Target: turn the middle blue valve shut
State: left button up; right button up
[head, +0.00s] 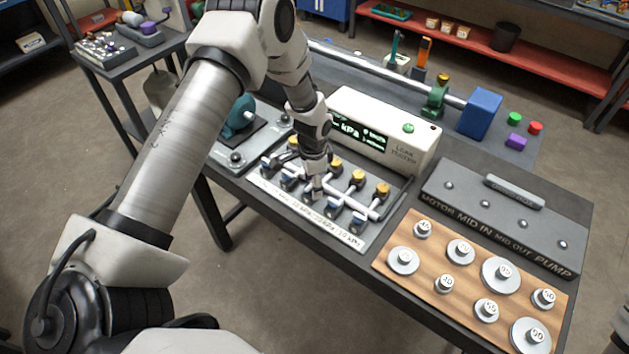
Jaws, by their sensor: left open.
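A valve manifold (345,203) with white pipes lies on the bench, with a row of blue valves along its front and yellow-topped fittings behind. My left gripper (316,188) points down over the middle of the row, with its fingers open. The middle blue valve is mostly hidden by the gripper, and I cannot tell whether the fingers touch it or which way its handle points. A blue valve (334,208) to its right and another (289,182) to its left show beside the gripper. My right gripper is out of view.
The leak tester (385,130) stands close behind the manifold. A wooden board (420,285) with several numbered weights is at the right front, with a labelled grey panel (500,215) behind it. A teal motor (238,115) sits to the left. A label strip (305,215) runs along the manifold's front.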

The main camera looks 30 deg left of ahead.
pick_arm(q)
jog(key=shift+s+a+f, duration=0.1)
jog(key=shift+a+f, duration=0.05)
jog(key=shift+f, duration=0.15)
jog(key=shift+a+f, duration=0.15)
jog(key=shift+a, duration=0.15)
jog(key=shift+d, duration=0.15)
grip_shut()
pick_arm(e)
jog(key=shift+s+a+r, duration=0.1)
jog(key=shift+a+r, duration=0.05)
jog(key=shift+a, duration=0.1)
pick_arm(q)
jog(key=shift+n, duration=0.3)
jog(key=n, duration=0.4)
jog(key=n+p, duration=0.1)
jog(key=n, duration=0.3)
jog(key=shift+n, duration=0.4)
jog(key=n+p, duration=0.1)
jog(key=n, duration=0.3)
jog(key=shift+r+n+p, duration=0.2)
jog(key=shift+n+p, duration=0.1)
jog(key=shift+p, duration=0.1)
jog(key=shift+n+p, duration=0.65)
jog(key=shift+n, duration=1.25)
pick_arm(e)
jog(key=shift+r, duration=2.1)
pick_arm(q)
jog(key=shift+a+f, duration=0.1)
jog(key=shift+a, duration=0.1)
